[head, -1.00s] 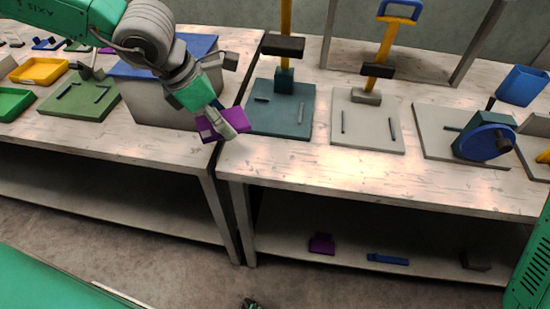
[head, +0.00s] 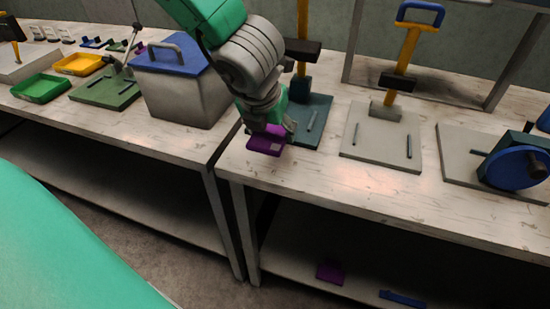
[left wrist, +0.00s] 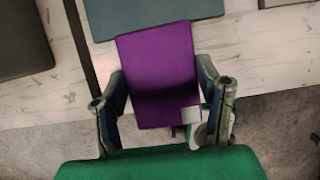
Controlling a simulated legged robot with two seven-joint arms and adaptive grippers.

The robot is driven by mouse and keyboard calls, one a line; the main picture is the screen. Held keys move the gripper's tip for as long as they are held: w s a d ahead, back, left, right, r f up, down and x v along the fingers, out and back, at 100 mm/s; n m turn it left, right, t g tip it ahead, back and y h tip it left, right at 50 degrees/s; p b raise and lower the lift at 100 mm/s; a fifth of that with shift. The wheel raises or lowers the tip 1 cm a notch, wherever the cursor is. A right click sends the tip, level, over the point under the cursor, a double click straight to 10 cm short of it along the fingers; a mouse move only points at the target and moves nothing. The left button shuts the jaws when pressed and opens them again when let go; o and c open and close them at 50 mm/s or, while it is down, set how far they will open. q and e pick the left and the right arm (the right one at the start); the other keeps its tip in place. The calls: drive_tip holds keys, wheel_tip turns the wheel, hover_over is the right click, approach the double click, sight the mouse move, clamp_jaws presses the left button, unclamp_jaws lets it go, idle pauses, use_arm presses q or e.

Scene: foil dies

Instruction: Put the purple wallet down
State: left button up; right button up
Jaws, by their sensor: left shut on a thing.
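The purple wallet (head: 268,143), with a small pale patch at one corner, is in my left gripper (head: 270,127) at the front left of the right-hand table (head: 300,180). In the left wrist view the wallet (left wrist: 158,100) lies between the two fingers of my left gripper (left wrist: 160,72), which is shut on it. Its far edge meets the edge of a dark teal plate (left wrist: 150,14) in that view. I cannot tell whether the wallet touches the tabletop. My right gripper is not in view.
The dark teal press plate (head: 308,130) is close behind the wallet, and a grey press plate (head: 380,145) stands to the right. A grey box with a blue lid (head: 178,58) is to the left. Bare tabletop lies in front. A purple item (head: 330,272) lies on the lower shelf.

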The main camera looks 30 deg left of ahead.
sight(272, 160)
use_arm(q)
drive_tip(key=shift+d+f+b, duration=0.15)
drive_tip(key=shift+f, duration=0.45)
drive_tip(key=shift+d+f+b, duration=0.15)
drive_tip(key=shift+f, duration=0.45)
drive_tip(key=f, duration=0.1)
drive_tip(key=f+b, duration=0.1)
drive_tip(key=f, duration=0.1)
drive_tip(key=shift+a+f, duration=0.15)
drive_tip(key=shift+a, duration=0.2)
drive_tip(key=shift+a+f, duration=0.25)
drive_tip(key=shift+f, duration=0.1)
drive_tip(key=o, duration=1.2)
drive_tip(key=shift+d+r, duration=0.1)
drive_tip(key=shift+d, duration=0.05)
drive_tip(key=shift+o, duration=0.4)
drive_tip(key=shift+d, duration=0.3)
